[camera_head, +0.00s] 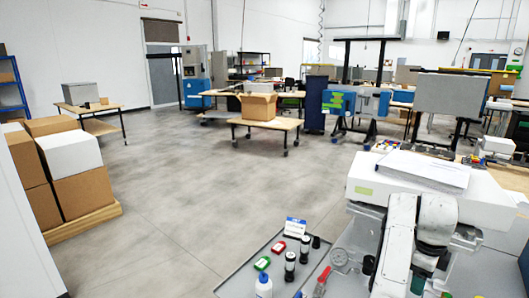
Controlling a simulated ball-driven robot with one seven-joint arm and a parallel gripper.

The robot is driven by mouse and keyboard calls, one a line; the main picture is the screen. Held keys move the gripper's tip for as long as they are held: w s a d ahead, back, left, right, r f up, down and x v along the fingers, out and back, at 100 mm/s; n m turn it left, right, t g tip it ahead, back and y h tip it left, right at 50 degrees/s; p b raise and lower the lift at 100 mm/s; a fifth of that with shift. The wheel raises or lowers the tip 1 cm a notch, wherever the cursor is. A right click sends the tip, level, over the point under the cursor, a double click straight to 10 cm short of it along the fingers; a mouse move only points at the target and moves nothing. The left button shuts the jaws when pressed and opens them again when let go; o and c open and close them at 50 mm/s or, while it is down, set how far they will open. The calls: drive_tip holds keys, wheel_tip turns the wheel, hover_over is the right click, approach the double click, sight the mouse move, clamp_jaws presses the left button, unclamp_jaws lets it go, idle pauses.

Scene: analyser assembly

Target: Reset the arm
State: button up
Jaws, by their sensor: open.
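My arm (408,245) shows at the lower right as thick white links that run down out of the frame. My gripper is not in view, so its fingers and what is between them cannot be seen. The arm stands in front of a white boxy device (385,192) with a green label, and it hides part of that device's front. Whether the arm touches the device cannot be told.
A grey bench top (240,278) at the bottom holds a white bottle (263,286), dark vials (290,266), a red piece (278,248), a green piece (262,263) and a blue-and-white box (296,227). Stacked cartons (80,190) stand left. The middle floor is open.

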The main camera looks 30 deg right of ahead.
drive_tip(key=a+f+n+t, duration=0.1)
drive_tip(key=a+f+n, duration=0.2)
drive_tip(key=a+n, duration=0.5)
drive_tip(key=s+a+f+n+t, duration=0.1)
drive_tip(key=a+f+n+t, duration=0.1)
drive_tip(key=a+n, duration=0.7)
drive_tip(key=s+a+f+n+t, duration=0.1)
drive_tip(key=a+f+n, duration=0.3)
drive_tip(key=a+n, duration=0.4)
drive_tip(key=shift+a+n, duration=0.25)
drive_tip(key=shift+n, duration=0.55)
drive_tip(key=s+a+n+t+y, duration=0.1)
drive_tip(key=s+a+n, duration=0.15)
drive_tip(key=a, duration=0.25)
drive_tip(key=s+a+n+y, duration=0.1)
drive_tip(key=s+a+n, duration=0.1)
drive_tip(key=a+n, duration=0.2)
drive_tip(key=s+d+f+g, duration=0.1)
drive_tip(key=s+f+g, duration=0.3)
drive_tip(key=s, duration=0.6)
wheel_tip(320, 180, down, 3)
drive_tip(key=shift+r+m, duration=0.2)
drive_tip(key=shift+m, duration=0.15)
